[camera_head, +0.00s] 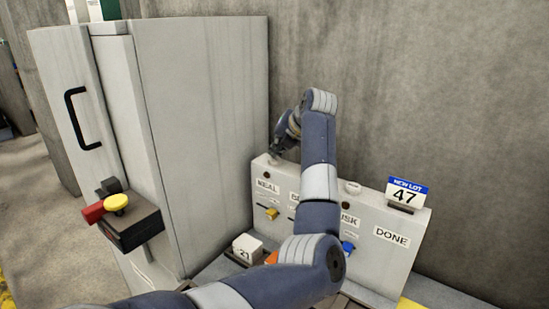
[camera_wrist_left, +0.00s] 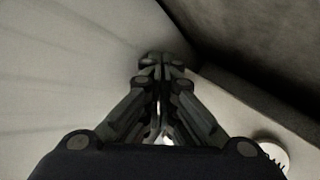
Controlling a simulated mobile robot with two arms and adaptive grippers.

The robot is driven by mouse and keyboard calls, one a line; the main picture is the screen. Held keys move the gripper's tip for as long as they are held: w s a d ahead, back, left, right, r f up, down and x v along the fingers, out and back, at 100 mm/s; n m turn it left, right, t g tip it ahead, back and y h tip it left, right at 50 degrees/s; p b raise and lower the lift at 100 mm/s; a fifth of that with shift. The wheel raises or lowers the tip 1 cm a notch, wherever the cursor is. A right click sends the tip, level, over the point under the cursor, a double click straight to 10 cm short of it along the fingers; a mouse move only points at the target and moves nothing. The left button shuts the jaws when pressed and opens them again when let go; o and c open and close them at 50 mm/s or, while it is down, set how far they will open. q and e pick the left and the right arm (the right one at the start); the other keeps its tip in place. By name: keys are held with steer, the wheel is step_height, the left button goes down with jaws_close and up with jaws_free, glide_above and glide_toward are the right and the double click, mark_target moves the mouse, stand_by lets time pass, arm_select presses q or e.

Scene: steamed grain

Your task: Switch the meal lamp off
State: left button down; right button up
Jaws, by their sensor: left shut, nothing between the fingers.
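The grey panel (camera_head: 375,262) stands against the wall, with a MEAL label (camera_head: 267,186) at its left end. The middle label is partly hidden by my arm; further right are a label ending in USK and a DONE label (camera_head: 391,237). My left gripper (camera_head: 279,150) is shut and empty, pointing down at the panel's top edge above the MEAL label. A meal lamp cannot be made out clearly there; contact cannot be told. In the left wrist view the shut fingers (camera_wrist_left: 162,62) reach toward the corner by a pale wall. My right gripper is not in view.
A white cap (camera_head: 352,187) and a NEW LOT 47 sign (camera_head: 405,194) stand on the panel's top.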

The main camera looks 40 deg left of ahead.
mark_target(277, 158)
arm_select(q)
steer(key=shift+r+p, duration=1.65)
steer(key=shift+r, duration=1.2)
steer(key=shift+r, duration=0.1)
